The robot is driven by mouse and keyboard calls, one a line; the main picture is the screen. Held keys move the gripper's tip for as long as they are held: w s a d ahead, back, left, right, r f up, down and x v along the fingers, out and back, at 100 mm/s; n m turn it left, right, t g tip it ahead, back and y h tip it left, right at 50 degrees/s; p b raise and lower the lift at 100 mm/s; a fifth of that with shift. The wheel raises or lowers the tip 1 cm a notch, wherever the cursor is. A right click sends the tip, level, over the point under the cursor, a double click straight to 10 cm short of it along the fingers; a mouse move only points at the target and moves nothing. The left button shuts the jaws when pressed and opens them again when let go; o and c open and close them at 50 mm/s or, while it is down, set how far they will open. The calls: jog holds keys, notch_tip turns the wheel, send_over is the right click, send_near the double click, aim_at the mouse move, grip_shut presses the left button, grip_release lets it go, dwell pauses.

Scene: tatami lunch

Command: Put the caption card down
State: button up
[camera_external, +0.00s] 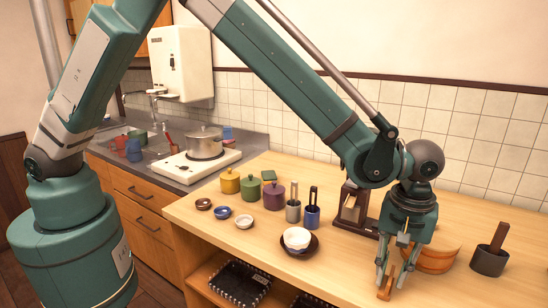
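My gripper (392,283) points down over the front right part of the wooden counter (345,275). A small orange-brown piece (386,288), possibly the caption card, shows tilted between and below its fingertips. It is too small to make out any writing on it. I cannot tell whether the fingers grip it or whether it touches the counter top. The fingers look slightly apart.
A round wooden tub (440,257) stands close behind my gripper to the right, with a dark mortar (489,261) further right. A white bowl (296,238) on a dark saucer stands left. Lidded pots and small dishes stand further left. The counter's front edge is near.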

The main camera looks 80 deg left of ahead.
aim_at(391, 275)
notch_tip(391, 275, up, 11)
jog(key=shift+f, duration=0.15)
dwell(0.4)
dwell(0.5)
jog(key=s+a+r+m+t, duration=0.3)
jog(key=s+a+r+m, duration=0.1)
jog(key=s+a+r, duration=1.45)
jog(key=s+a+m+t, duration=0.2)
jog(key=s+a, duration=0.6)
jog(key=s, duration=0.4)
jog(key=s+a+m+t, duration=0.2)
jog(key=s+a, duration=0.5)
jog(key=s, duration=0.5)
jog(key=shift+s+a+m, duration=0.15)
jog(key=shift+a+m, duration=0.2)
jog(key=shift+m, duration=0.15)
